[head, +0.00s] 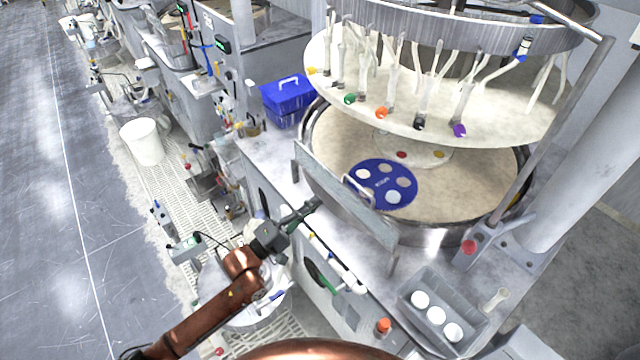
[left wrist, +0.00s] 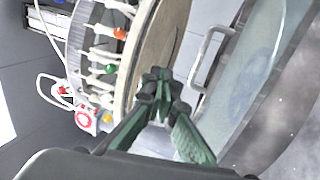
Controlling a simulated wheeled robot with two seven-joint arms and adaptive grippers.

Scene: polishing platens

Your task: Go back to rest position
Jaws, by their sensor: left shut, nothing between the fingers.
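My left gripper (head: 308,208) is shut and empty. In the head view it is above the front edge of the machine, to the left of the grey splash panel. In the left wrist view its green fingers (left wrist: 158,92) meet, with the panel's handle (left wrist: 208,55) beyond them to the right. My copper-coloured left arm reaches in from the bottom left. My right gripper is in neither view.
A blue carrier disc (head: 382,184) with several round pieces lies on the beige platen (head: 465,190). A grey tray (head: 408,305) of white discs stands at the lower right. A blue box (head: 288,92) and white bucket (head: 142,141) are farther back. Floor is clear at left.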

